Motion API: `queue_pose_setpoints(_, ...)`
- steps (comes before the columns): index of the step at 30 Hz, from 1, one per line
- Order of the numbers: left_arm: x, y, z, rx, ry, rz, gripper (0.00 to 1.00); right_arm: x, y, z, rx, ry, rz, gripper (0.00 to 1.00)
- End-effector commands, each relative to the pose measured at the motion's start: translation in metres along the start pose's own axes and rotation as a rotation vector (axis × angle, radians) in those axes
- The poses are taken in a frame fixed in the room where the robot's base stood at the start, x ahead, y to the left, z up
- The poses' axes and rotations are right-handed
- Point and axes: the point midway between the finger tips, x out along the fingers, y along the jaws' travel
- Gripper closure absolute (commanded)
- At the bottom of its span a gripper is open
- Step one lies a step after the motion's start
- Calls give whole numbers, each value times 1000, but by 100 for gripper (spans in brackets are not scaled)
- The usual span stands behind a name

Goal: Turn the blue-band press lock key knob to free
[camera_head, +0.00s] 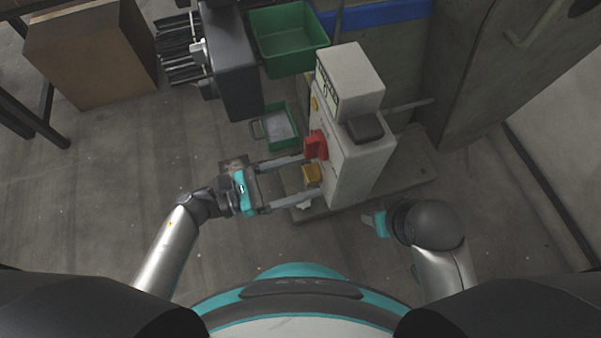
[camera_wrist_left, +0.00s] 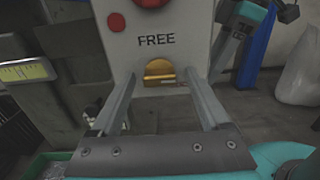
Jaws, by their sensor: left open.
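A pale grey press cabinet (camera_head: 347,160) stands in front of me. Its yellow knob (camera_head: 313,174) sits low on the side facing my left gripper; in the left wrist view the yellow knob (camera_wrist_left: 158,70) is below the printed word FREE (camera_wrist_left: 157,39). My left gripper (camera_head: 312,176) is open, with one finger on each side of the knob. I cannot tell whether either finger touches it. The knob's exact turn is hard to read. My right gripper (camera_head: 378,223) is partly hidden by its wrist, on the near right of the cabinet.
A red part (camera_head: 316,145) juts out above the knob. Green bins (camera_head: 290,38) and (camera_head: 275,127) lie beyond, beside a dark machine (camera_head: 232,62). A blue band (camera_head: 375,14) runs along the back. A cardboard box (camera_head: 90,55) stands far left.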

Motion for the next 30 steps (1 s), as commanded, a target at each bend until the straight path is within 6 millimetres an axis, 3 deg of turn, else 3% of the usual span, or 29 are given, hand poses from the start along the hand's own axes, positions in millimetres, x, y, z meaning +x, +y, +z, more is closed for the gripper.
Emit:
queue_pose_setpoints(2, 0, 0, 0, 0, 0, 0, 20, 0, 0, 0, 0, 1, 1, 50)
queue_pose_setpoints(5, 0, 0, 0, 0, -1, 0, 30, 0, 0, 0, 0, 2, 1, 50)
queue_pose_setpoints(23, 0, 0, 0, -1, 0, -1, 98, 2, 2, -2, -5, 5, 4, 50)
queue_pose_setpoints(30, -1, 0, 0, -8, 0, -1, 100, 2, 2, -2, -5, 5, 4, 50)
